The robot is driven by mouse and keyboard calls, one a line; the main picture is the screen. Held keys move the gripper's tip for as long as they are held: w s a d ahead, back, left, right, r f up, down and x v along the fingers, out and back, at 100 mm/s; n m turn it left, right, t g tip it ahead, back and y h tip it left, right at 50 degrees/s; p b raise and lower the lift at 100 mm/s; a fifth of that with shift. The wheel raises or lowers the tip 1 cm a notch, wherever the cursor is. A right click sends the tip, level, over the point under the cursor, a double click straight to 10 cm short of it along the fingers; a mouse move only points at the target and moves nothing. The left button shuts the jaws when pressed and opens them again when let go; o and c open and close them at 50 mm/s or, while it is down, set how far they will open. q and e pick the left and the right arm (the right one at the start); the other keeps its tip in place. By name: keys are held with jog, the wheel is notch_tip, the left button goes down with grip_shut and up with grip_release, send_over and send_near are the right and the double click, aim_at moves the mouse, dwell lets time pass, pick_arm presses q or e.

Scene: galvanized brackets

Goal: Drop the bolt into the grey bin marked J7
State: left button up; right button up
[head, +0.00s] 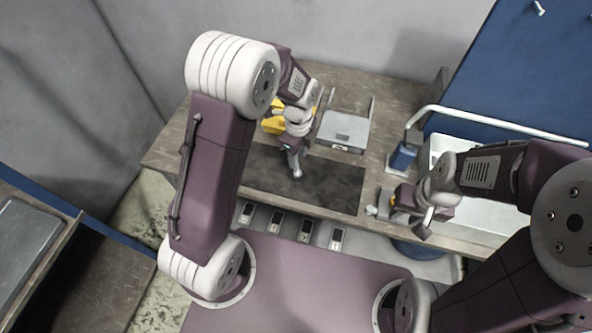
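My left gripper (296,168) points down over the dark mat (335,186) on the workbench. Its fingers are small and partly covered by my wrist, so I cannot tell whether they are open or hold anything. My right gripper (380,211) is at the right end of the mat, near the bench's front edge; its fingers are also too small to read. I cannot make out the bolt.
A grey tray-like fixture (344,130) stands behind the mat, with something yellow (273,124) left of it. A blue object (403,155) stands to the right. A white basin with a pale rail (500,123) lies at the right. A blue panel (530,65) rises behind.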

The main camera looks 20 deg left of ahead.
aim_at(298, 172)
pick_arm(q)
jog(key=shift+w+f, duration=0.1)
jog(key=shift+f, duration=0.35)
jog(key=f, duration=0.4)
jog(key=shift+s, duration=0.25)
jog(key=shift+w+f, duration=0.15)
jog(key=shift+f, duration=0.3)
jog(key=shift+r, duration=0.1)
grip_shut()
